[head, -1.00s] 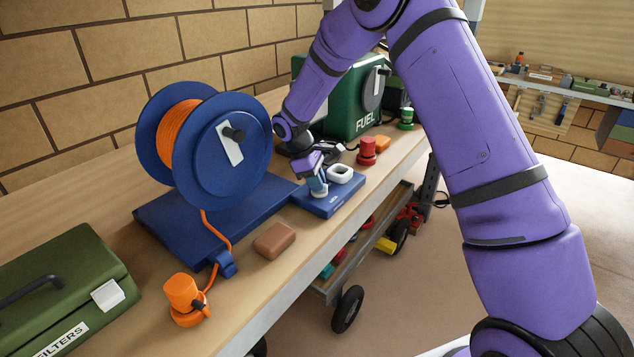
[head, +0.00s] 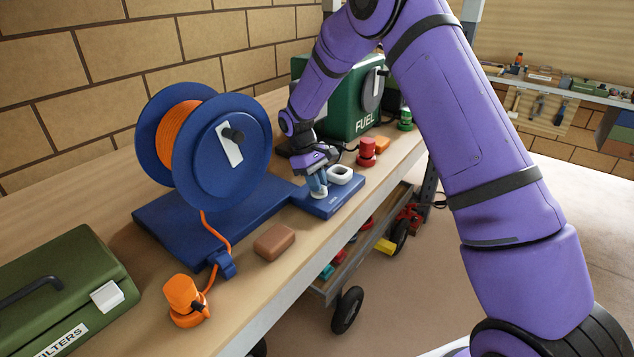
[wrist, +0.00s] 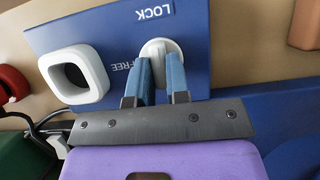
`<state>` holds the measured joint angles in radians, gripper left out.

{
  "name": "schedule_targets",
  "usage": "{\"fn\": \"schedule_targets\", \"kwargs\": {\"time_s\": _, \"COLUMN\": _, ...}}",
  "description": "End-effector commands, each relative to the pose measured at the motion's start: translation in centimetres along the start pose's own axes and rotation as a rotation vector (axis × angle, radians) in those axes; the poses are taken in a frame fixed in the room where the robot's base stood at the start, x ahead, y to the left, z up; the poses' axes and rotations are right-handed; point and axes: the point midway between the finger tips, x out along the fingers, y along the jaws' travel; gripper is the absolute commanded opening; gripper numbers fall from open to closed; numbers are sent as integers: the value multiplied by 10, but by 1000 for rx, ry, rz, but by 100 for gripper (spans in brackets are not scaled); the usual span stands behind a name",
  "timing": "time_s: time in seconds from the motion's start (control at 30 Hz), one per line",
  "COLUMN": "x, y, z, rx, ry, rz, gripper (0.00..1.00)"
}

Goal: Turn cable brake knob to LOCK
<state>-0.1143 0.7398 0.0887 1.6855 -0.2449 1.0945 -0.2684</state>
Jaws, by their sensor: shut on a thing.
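The cable brake knob (wrist: 160,50) is a small white knob on a blue plate (wrist: 225,60) printed with LOCK and FREE. My gripper (wrist: 156,72) is shut on the knob, with a blue finger on each side. In the wrist view LOCK stands above the knob and FREE is at its left, partly hidden by a finger. In the head view the knob (head: 319,193) shows just under my gripper (head: 318,187). I cannot tell which mark the knob points to.
A white square ring (head: 340,175) stands on the plate beside the knob. A blue cable reel (head: 220,150) with orange cable is left of it. A green FUEL box (head: 345,110), a red knob-like piece (head: 367,150) and a brown block (head: 274,240) are nearby.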

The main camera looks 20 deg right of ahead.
Motion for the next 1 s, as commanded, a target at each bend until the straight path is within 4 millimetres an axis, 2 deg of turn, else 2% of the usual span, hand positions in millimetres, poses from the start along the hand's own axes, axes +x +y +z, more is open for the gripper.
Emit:
{"fn": "schedule_targets", "kwargs": {"time_s": 0.17, "x": 0, "y": 0, "z": 0, "rx": 2, "ry": 2, "rz": 0, "gripper": 0}}
{"fn": "schedule_targets", "kwargs": {"time_s": 0.2, "x": 0, "y": 0, "z": 0, "rx": 2, "ry": 2, "rz": 0, "gripper": 18}}
{"fn": "schedule_targets", "kwargs": {"time_s": 0.3, "x": 0, "y": 0, "z": 0, "rx": 1, "ry": 2, "rz": 0, "gripper": 41}}
{"fn": "schedule_targets", "kwargs": {"time_s": 0.67, "x": -4, "y": 0, "z": 0, "rx": 1, "ry": 1, "rz": 1, "gripper": 42}}
{"fn": "schedule_targets", "kwargs": {"time_s": 0.77, "x": -16, "y": 0, "z": -1, "rx": 1, "ry": 3, "rz": 1, "gripper": 42}}
{"fn": "schedule_targets", "kwargs": {"time_s": 1.0, "x": -60, "y": 0, "z": 0, "rx": 1, "ry": 4, "rz": 2, "gripper": 42}}
